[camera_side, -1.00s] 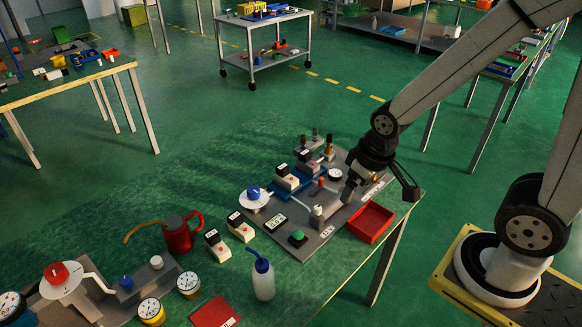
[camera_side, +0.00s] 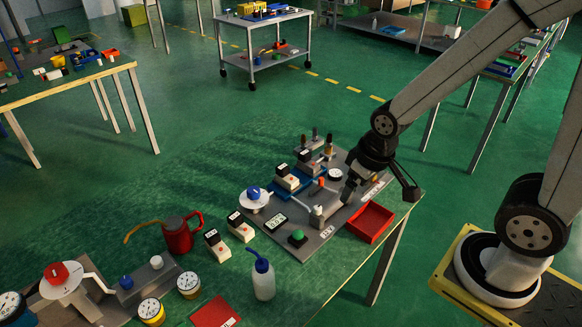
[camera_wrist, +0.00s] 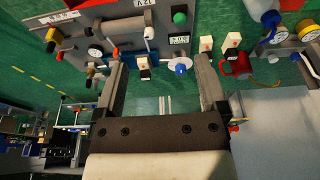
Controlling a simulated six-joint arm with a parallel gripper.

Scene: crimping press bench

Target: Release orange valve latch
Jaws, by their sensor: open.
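A small orange-red tip (camera_side: 321,181), which looks like the valve latch, stands on the grey panel (camera_side: 288,243) just left of my gripper in the side view. An orange-red spot (camera_wrist: 115,53) in the wrist view, by the left fingertip, may be the same part. My gripper (camera_side: 349,189) is low over the panel's right side. In the wrist view my gripper (camera_wrist: 158,66) has its two fingers wide apart with nothing held between them. The latch's base and its exact position are too small to tell, and I cannot tell whether a finger touches anything.
A red tray (camera_side: 371,221) sits right of the panel. A round gauge (camera_side: 335,174), a green button (camera_side: 298,236) and a white disc with a blue knob (camera_side: 254,195) are on the panel. A wash bottle (camera_side: 263,279) and red can (camera_side: 178,236) stand at the front left.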

